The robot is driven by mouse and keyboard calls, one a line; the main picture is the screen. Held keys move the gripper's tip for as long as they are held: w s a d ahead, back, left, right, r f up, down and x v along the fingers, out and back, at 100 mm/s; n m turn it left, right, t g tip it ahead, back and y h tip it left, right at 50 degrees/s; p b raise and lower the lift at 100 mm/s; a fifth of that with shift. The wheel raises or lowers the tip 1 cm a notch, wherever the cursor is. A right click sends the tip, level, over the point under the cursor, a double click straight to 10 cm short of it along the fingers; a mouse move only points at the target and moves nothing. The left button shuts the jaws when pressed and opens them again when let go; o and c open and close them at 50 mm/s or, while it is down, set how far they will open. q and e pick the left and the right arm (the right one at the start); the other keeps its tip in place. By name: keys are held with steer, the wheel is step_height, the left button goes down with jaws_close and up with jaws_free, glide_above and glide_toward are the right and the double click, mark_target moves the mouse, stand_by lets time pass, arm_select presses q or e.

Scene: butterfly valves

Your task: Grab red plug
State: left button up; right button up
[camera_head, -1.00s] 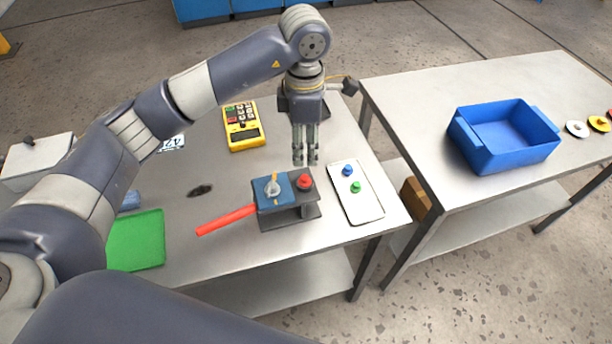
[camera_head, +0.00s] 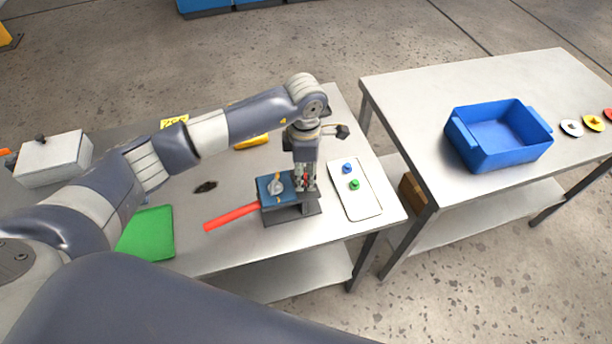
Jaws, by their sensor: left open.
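My left gripper (camera_head: 305,187) points straight down at the right part of the dark fixture (camera_head: 284,215). It is open, with its fingers around the place of the red plug (camera_head: 306,178). Only a small bit of red shows between the fingers, and I cannot tell whether they touch the plug. The fixture also carries a blue block (camera_head: 266,187) with a grey knob and a red handle (camera_head: 231,217) reaching out to the left. My right gripper is not in view.
A white tray (camera_head: 364,205) with a blue plug (camera_head: 347,168) and a green plug (camera_head: 354,184) lies just right of the fixture. A green mat (camera_head: 150,235) lies at left. A blue bin (camera_head: 463,150) stands on the right table. My left arm hides part of the left table.

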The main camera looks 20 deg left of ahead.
arm_select(q)
steer(key=c, duration=0.8)
steer(key=shift+c, duration=0.2)
steer(key=shift+r, duration=0.1)
